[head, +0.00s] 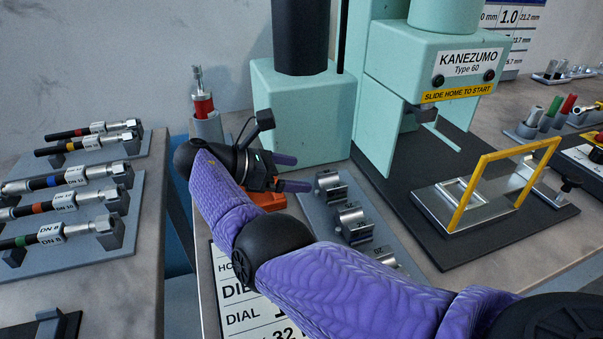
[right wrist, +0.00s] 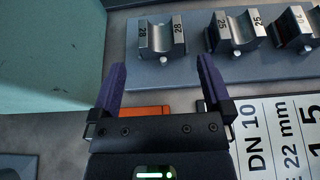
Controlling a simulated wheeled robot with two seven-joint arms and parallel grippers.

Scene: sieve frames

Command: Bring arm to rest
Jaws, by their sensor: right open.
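My right arm reaches in from the lower right of the head view. Its gripper (head: 297,173) is above the bench, between the green press and the grey die tray (head: 318,211). In the right wrist view the two purple fingers of the right gripper (right wrist: 162,72) are spread apart with nothing between them. The die marked 28 (right wrist: 161,38) lies beyond the fingertips, apart from them. An orange object (head: 266,199) is partly hidden below the gripper; it also shows beneath the fingers in the right wrist view (right wrist: 146,111). My left gripper is not in view.
The green press (head: 411,155) stands close behind, with a yellow frame (head: 462,196) at its right. A red-banded tool (head: 202,104) stands upright in a holder behind the gripper. Hoses (head: 70,176) lie racked on the left bench. A printed chart (head: 236,272) lies below my arm.

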